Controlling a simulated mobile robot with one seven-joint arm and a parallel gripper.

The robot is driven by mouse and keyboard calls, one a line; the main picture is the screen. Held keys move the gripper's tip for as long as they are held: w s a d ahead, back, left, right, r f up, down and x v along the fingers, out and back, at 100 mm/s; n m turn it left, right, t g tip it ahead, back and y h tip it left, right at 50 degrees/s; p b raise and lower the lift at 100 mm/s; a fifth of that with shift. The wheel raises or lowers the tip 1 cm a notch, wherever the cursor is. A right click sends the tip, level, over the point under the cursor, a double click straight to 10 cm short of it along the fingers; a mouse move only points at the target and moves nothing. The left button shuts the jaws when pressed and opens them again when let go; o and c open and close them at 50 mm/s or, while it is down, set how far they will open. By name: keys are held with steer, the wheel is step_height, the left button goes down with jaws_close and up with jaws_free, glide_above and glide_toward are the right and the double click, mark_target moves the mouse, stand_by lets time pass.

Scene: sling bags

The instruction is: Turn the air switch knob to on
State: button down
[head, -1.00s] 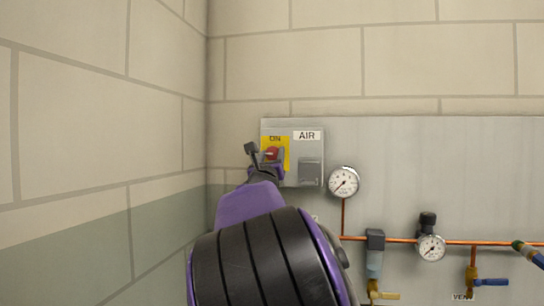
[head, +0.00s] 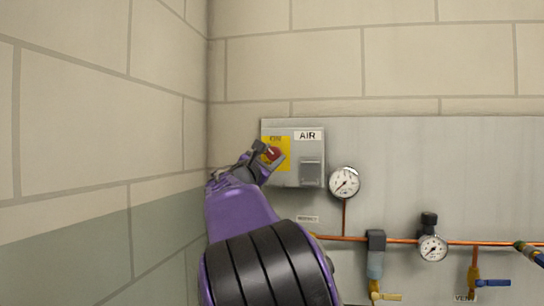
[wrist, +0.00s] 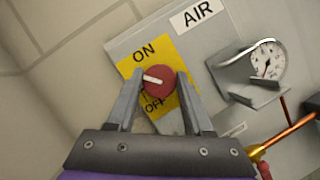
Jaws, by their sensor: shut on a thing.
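The red air switch knob (wrist: 159,81) sits on a yellow plate (wrist: 131,66) marked ON above and OFF below, on a grey box labelled AIR. In the wrist view its white mark points left, between the two words. My gripper (wrist: 161,78) has one finger on each side of the knob and is shut on it. In the head view my gripper (head: 269,154) is tilted, reaching the knob (head: 273,153) from the lower left and hiding part of it and of the yellow plate (head: 283,142).
A grey bracket (head: 311,171) juts out right of the knob, with a pressure gauge (head: 344,182) beyond it. A copper pipe (head: 400,241) with valves runs below right. The block wall (head: 100,110) is close on the left.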

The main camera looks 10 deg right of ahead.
steer(key=m+g, duration=0.1)
steer(key=m, duration=0.2)
steer(key=m+g+h+p, duration=0.1)
steer(key=m, duration=0.1)
steer(key=shift+r+m, duration=0.15)
steer(key=shift+m, duration=0.25)
steer(key=shift+m+g+p, duration=0.55)
steer(key=shift+m+g, duration=0.45)
steer(key=shift+m, duration=0.9)
steer(key=shift+c, duration=1.5)
jaws_free()
steer(key=b+v, duration=0.2)
steer(key=v, duration=1.5)
steer(key=shift+s+b, duration=0.25)
steer(key=shift+b, duration=0.15)
